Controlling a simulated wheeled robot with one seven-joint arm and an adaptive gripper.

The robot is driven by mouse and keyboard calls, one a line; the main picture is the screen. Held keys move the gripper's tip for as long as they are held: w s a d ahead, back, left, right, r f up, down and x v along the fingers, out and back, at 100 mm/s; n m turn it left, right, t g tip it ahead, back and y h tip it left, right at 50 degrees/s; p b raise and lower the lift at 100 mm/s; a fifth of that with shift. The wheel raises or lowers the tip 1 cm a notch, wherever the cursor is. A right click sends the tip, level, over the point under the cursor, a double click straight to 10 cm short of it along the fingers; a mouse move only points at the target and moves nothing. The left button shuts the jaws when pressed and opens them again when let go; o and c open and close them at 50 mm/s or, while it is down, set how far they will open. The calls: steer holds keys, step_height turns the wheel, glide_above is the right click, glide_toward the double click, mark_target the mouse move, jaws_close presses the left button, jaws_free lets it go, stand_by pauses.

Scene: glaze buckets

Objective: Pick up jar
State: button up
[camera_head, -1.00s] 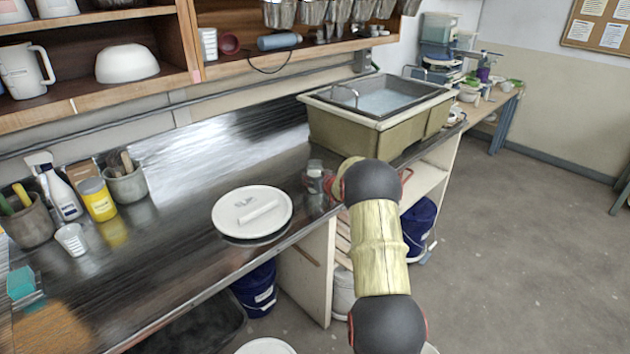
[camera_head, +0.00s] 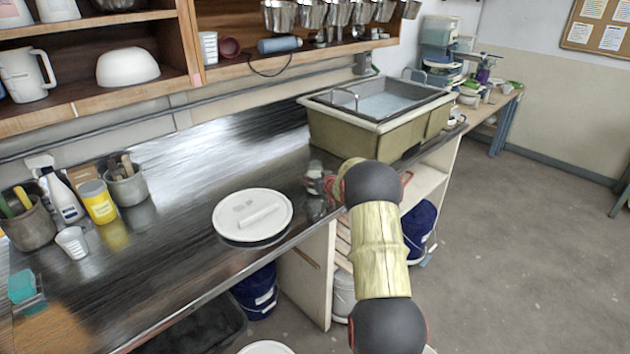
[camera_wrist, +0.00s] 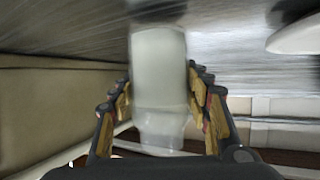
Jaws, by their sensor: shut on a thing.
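The jar (camera_wrist: 158,70) is a pale, translucent container in the middle of the wrist view, with a narrower end toward the bottom of that picture. My gripper (camera_wrist: 158,88) has a finger on each side of it and is shut on it. In the head view, my gripper (camera_head: 319,185) is at the counter's front edge, between the white lid and the sink. There the jar is small and mostly hidden by my gripper and arm. I cannot tell whether its base touches the metal counter (camera_head: 185,215).
A round white lid (camera_head: 252,228) lies to the left of my gripper. The beige sink (camera_head: 350,135) stands close behind it to the right. A yellow tin (camera_head: 98,203), a spray bottle and tool pots stand at far left. Wooden shelves (camera_head: 90,108) overhang the counter's back.

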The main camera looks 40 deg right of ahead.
step_height(320, 180, up, 3)
steer(key=shift+f+p, duration=0.1)
steer(key=shift+p, duration=0.55)
steer(key=shift+s+a+r, duration=0.15)
steer(key=shift+s+r, duration=0.1)
steer(key=s+a+r+p, duration=0.3)
steer(key=s+a+r, duration=0.4)
steer(key=s+r, duration=0.2)
steer(key=shift+s, duration=1.05)
steer(key=shift+a, duration=0.1)
